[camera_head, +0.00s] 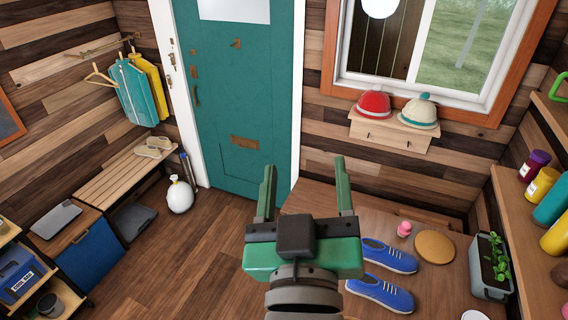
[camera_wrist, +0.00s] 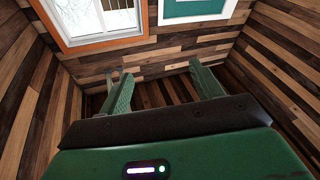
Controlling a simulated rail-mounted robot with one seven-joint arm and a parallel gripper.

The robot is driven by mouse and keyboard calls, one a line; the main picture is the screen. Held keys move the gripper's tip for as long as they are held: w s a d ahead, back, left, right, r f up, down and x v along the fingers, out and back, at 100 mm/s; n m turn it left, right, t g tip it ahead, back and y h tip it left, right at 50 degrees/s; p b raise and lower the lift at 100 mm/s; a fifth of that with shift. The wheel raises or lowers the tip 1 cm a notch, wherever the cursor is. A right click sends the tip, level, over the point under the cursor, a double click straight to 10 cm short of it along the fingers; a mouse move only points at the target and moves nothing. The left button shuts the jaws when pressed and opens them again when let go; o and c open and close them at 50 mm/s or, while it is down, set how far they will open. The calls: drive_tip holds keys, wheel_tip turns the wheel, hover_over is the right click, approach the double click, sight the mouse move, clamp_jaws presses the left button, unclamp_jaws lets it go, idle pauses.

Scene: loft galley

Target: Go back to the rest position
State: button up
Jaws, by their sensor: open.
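My gripper (camera_head: 305,188) is green and black and stands raised in the middle of the head view. Its two fingers are spread apart with nothing between them. The fingers also show in the wrist view (camera_wrist: 160,88), again empty. Behind the gripper in the head view is a teal door (camera_head: 235,110). A wooden table (camera_head: 330,200) lies below and to the right of the gripper, with part of it hidden by the gripper.
Blue shoes (camera_head: 388,255), a pink item (camera_head: 404,229), a round wooden board (camera_head: 434,247) and a planter (camera_head: 490,268) are on the table. Hats (camera_head: 373,105) sit on a wall shelf. A bench (camera_head: 125,170) and white sack (camera_head: 180,196) stand left. Open floor (camera_head: 190,260) lies between.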

drive_tip(key=s+a+r+t+p, duration=0.1)
drive_tip(key=s+r+p, duration=0.1)
drive_tip(key=r, duration=0.5)
drive_tip(key=s+r+m+t+y+p, duration=0.1)
drive_tip(key=s+r+p, duration=0.2)
drive_tip(key=r, duration=0.3)
drive_tip(key=s+a+r+m+t+p, duration=0.1)
drive_tip(key=s+r+t+p, duration=0.1)
drive_tip(key=r, duration=0.5)
drive_tip(key=shift+s+a+r+p, duration=0.3)
drive_tip(key=shift+s+p, duration=0.15)
drive_tip(key=shift+p, duration=0.65)
